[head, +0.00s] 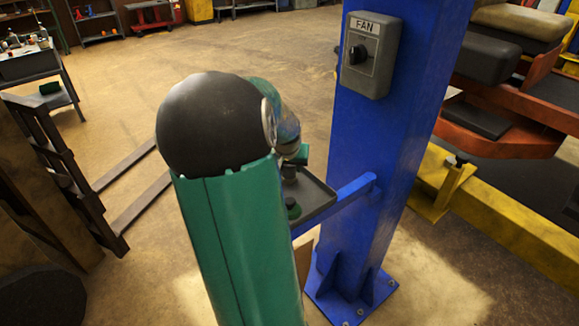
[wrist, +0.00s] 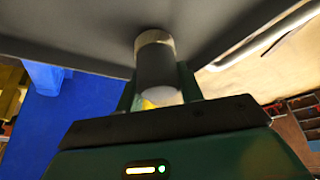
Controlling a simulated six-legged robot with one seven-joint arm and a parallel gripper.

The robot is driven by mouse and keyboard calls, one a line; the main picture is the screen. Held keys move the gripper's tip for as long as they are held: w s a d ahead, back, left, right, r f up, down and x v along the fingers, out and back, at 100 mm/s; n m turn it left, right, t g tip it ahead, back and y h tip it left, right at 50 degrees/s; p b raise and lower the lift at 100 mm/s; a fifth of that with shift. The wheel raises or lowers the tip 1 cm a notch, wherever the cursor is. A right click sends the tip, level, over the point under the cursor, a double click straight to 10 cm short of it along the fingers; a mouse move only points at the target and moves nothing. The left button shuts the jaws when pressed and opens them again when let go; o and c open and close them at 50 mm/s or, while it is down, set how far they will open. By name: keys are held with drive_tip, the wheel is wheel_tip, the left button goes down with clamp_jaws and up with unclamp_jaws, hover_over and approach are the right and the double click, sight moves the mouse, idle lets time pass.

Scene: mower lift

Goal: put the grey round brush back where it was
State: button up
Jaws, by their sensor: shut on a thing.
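The grey round brush (wrist: 156,64) shows in the middle of the wrist view as a short grey cylinder with a pale band at its far end. My gripper (wrist: 159,86) is shut on it, with one green finger on each side. The pale end is against or very close to the grey tray (wrist: 70,25); I cannot tell whether it touches. In the head view the tray (head: 318,196) sits on a blue bracket at the post. My arm hides most of the gripper and the brush there.
A blue post (head: 385,140) with a grey FAN switch box (head: 370,55) stands right beside the tray. A yellow beam and a red-orange machine (head: 510,115) are to the right. Dark forks (head: 135,185) lie to the left. The floor behind is open.

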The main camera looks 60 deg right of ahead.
drive_tip(key=shift+f, duration=0.2)
drive_tip(key=o, duration=1)
drive_tip(key=shift+o, duration=0.2)
drive_tip(key=shift+a+r, duration=0.15)
drive_tip(key=shift+r, duration=0.3)
drive_tip(key=v, duration=1.1)
drive_tip(key=shift+s+a, duration=0.1)
